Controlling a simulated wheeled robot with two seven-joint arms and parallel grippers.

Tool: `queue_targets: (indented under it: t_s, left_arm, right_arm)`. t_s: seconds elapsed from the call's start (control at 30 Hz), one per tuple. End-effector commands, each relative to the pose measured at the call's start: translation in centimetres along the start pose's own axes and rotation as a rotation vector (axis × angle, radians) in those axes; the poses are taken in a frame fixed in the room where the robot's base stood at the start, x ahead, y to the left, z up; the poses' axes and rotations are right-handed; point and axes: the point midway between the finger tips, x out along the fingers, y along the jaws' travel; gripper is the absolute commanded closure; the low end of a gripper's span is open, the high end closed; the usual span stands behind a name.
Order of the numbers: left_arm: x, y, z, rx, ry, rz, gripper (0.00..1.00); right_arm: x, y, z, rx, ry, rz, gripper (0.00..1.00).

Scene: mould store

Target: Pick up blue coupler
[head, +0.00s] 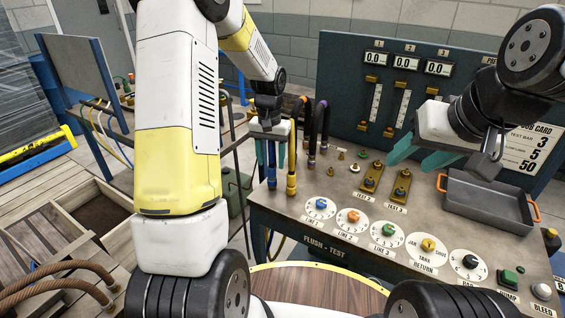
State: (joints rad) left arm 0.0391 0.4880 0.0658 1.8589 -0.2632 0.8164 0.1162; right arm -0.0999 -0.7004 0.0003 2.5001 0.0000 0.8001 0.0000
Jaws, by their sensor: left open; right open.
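The blue coupler (271,176) hangs upright at the left of a row of couplers over the left part of the flush-test bench (300,215). My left gripper (270,158) points down from above, its teal fingers open on either side of the blue coupler's upper part. I cannot tell whether the fingers touch it. The coupler's top is hidden behind the gripper body. My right gripper (421,155) is open and empty, above the bench near the grey tray.
A yellow-banded coupler (291,183) hangs close to the right of the blue one, with dark hoses (318,128) behind. Brass test fittings (372,177) and a row of coloured knobs (353,217) stand on the bench. The grey tray (480,207) is at the right.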

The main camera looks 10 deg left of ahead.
Motion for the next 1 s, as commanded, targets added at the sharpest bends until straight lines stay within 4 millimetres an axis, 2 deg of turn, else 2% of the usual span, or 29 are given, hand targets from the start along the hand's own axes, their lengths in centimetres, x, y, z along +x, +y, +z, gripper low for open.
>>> queue_targets:
  t_s: [0.2,0.3,0.57,0.67,0.83,1.0]
  left_arm:
    - [3.4,0.3,0.3,0.0,-0.003,0.0,0.5]
    - [4.3,0.3,0.3,0.0,-0.001,0.0,0.5]
    - [4.6,0.3,0.3,0.0,0.0,0.0,0.5]
    - [4.6,0.3,0.3,0.0,0.0,0.0,0.66]
    - [4.6,0.3,0.3,0.0,0.0,0.0,0.99]
    - [4.5,0.3,0.2,0.0,0.001,0.0,1.0]
  right_arm:
    - [0.0,0.0,0.0,0.0,0.0,0.0,0.5]
    - [0.0,0.0,0.0,0.0,0.0,0.0,0.5]
    - [0.0,0.0,0.0,0.0,0.0,0.0,0.5]
    - [0.0,0.0,0.0,0.0,0.0,0.0,0.5]
    - [0.0,0.0,0.0,0.0,0.0,0.0,0.5]
    - [0.0,0.0,0.0,0.0,0.0,0.0,0.5]
